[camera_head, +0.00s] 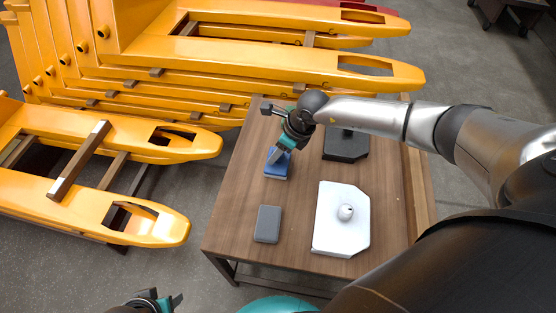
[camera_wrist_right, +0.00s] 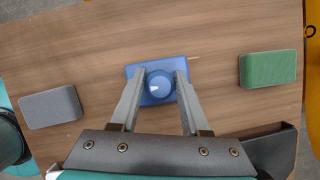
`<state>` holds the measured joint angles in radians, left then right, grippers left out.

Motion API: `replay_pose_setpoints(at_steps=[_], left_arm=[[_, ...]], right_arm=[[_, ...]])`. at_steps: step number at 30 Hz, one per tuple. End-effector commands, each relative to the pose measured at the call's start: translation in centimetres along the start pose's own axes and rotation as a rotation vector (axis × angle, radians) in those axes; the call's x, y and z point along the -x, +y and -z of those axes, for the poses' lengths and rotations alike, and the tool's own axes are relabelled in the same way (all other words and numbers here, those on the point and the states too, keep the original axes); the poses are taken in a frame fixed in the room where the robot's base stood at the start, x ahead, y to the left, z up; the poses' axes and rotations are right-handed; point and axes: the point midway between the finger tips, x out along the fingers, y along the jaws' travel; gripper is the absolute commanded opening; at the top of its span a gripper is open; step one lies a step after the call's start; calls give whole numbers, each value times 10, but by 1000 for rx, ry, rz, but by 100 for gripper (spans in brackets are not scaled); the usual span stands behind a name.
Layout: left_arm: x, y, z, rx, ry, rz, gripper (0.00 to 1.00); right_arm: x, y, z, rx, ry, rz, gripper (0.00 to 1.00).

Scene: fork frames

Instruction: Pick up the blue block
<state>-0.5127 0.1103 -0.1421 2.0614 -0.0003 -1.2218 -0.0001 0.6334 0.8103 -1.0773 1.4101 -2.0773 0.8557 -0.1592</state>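The blue block (camera_head: 277,170) sits on the wooden table near its left edge. In the right wrist view the blue block (camera_wrist_right: 158,99) has a round blue knob (camera_wrist_right: 159,85) on top. My right gripper (camera_head: 273,154) reaches down over it. In the wrist view the right gripper's fingertips (camera_wrist_right: 161,73) stand on either side of the knob, very close to it. Whether they press on it cannot be told. My left gripper (camera_head: 163,301) shows only partly at the bottom edge of the head view, away from the table.
The table (camera_head: 235,190) also holds a grey block (camera_head: 267,224), a white plate with a knob (camera_head: 328,235) and a black knobbed piece (camera_head: 337,153). A green block (camera_wrist_right: 268,68) shows in the wrist view. Yellow pallet-jack forks (camera_head: 150,217) lie left of the table.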

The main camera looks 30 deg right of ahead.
Motion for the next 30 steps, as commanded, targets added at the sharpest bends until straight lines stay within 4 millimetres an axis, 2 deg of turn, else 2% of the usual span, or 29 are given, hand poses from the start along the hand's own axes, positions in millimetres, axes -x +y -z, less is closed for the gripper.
replay_pose_setpoints(at_steps=[1,12,30], left_arm=[[0,0,0,0,0,0,50],[0,0,0,0,0,-1,50],[-1,0,-1,0,-1,-1,50]], right_arm=[[0,0,0,0,0,0,39],[0,0,0,0,1,0,0],[6,-1,-2,-1,-1,1,0]])
